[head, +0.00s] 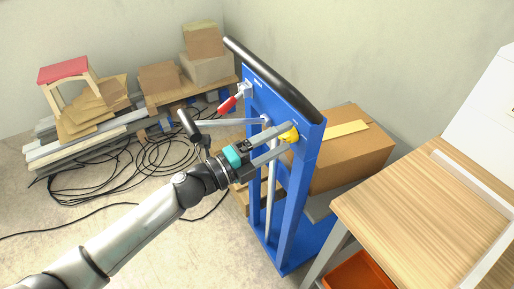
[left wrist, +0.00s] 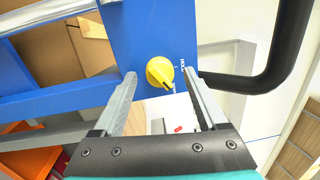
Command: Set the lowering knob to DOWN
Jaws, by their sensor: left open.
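The lowering knob (head: 290,134) is a round yellow knob on the upper right part of the blue machine frame (head: 312,134). In the left wrist view the knob (left wrist: 158,71) sits on the blue panel, with a dark pointer mark toward its lower right. Small white markings stand to its right and below; I cannot read them surely. My left gripper (head: 286,138) is open, with one finger on each side of the knob. In the left wrist view the gripper (left wrist: 160,76) shows gaps between its fingers and the knob. My right gripper is not in view.
A black padded bar (head: 272,78) tops the frame. A red-handled lever (head: 230,103) and a black-gripped lever (head: 188,124) stick out left. A cardboard box (head: 350,155) sits behind the frame; a wooden table (head: 415,205) stands right. Black cables (head: 130,165) lie on the floor.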

